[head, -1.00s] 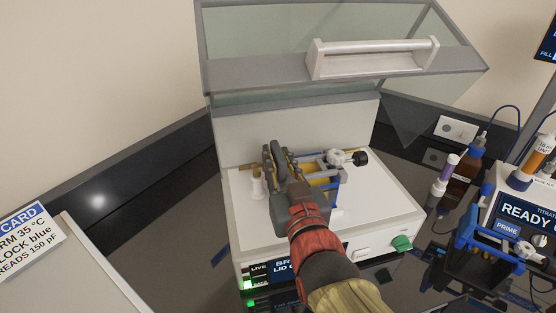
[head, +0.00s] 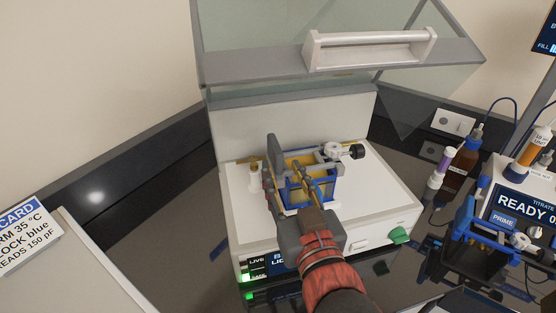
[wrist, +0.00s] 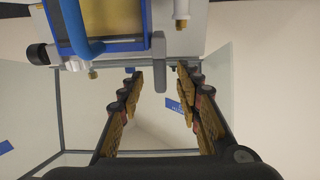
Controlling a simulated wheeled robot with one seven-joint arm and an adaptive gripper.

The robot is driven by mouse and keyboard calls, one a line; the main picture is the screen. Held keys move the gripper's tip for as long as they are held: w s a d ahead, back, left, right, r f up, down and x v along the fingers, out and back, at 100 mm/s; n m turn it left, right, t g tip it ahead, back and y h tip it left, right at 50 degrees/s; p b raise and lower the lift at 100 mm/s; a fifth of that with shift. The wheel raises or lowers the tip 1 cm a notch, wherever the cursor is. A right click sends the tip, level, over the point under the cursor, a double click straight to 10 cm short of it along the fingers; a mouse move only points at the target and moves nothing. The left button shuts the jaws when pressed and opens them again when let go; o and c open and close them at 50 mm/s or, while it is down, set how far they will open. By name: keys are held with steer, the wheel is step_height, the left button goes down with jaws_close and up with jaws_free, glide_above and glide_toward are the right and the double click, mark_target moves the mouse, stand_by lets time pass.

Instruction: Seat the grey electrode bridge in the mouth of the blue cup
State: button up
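The blue cup (head: 324,194) with amber liquid stands on the white tester's deck; it also shows at top left in the wrist view (wrist: 108,46). The grey electrode bridge (wrist: 159,62) lies across the cup's top, with a tall grey tab at one end and a black knob at the other. It shows in the head view too (head: 273,146). Whether it is fully down in the mouth I cannot tell. My gripper (head: 292,176) is open, low beside the cup. In the wrist view, the tab appears between the fingertips (wrist: 160,75), with gaps on both sides.
A raised clear lid with a white handle (head: 370,49) overhangs the tester. A brass-topped white post (head: 254,174) is left of the cup. A green knob (head: 399,235) is at the front. Brown bottle (head: 464,160) and titrator (head: 510,213) stand right.

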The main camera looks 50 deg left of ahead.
steer(key=shift+v, duration=2.65)
steer(key=w+d+f+m+t+h+p, duration=0.1)
steer(key=w+d+f+m+h, duration=0.15)
steer(key=w+d, duration=0.4)
steer(key=w+d+f+m+t+h+p, duration=0.15)
steer(key=w+d+h, duration=0.25)
steer(key=d, duration=0.6)
steer(key=w+d+f+m+t+h+p, duration=0.1)
steer(key=w+d+m+h, duration=0.2)
steer(key=w+d, duration=0.4)
steer(key=s+d+f+m+g+h, duration=0.1)
steer(key=s+d+m+h, duration=0.1)
steer(key=d, duration=0.6)
steer(key=s+d+f+m+g+h+p, duration=0.1)
steer(key=s+d+m+g+h, duration=0.1)
steer(key=s+d, duration=0.3)
steer(key=s+d+f+m+g+h+p, duration=0.1)
steer(key=s+d+f+m+h, duration=0.1)
steer(key=d, duration=1)
steer(key=shift+s+d+m+g+h, duration=0.3)
steer(key=shift+s+h, duration=0.25)
steer(key=shift+s, duration=0.4)
steer(key=shift+a, duration=0.1)
